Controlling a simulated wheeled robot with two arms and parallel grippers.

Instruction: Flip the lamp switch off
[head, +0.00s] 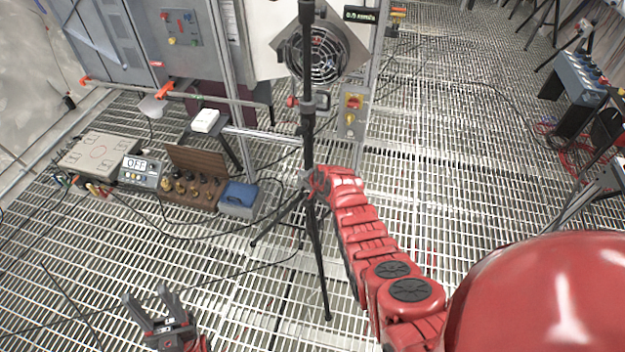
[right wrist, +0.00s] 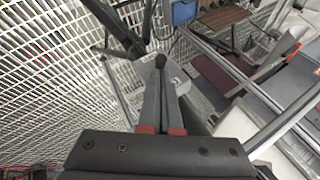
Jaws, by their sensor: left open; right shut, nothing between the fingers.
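No lamp is clearly recognisable, and I cannot tell which control is its switch. A small grey box with an OFF label (head: 140,170) sits on the floor grating at left. My right arm reaches forward to the tripod; its gripper is mostly hidden in the head view. In the right wrist view my right gripper (right wrist: 161,72) is shut and empty. My left gripper (head: 160,312) is open and empty, low at left above the grating.
The tripod's legs spread over the grating beside my right arm. A fan (head: 318,55) is behind the pole. A wooden rack with knobs (head: 192,188), a blue item (head: 240,194) and a flat beige box (head: 98,153) line the floor at left. Cables cross the grating.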

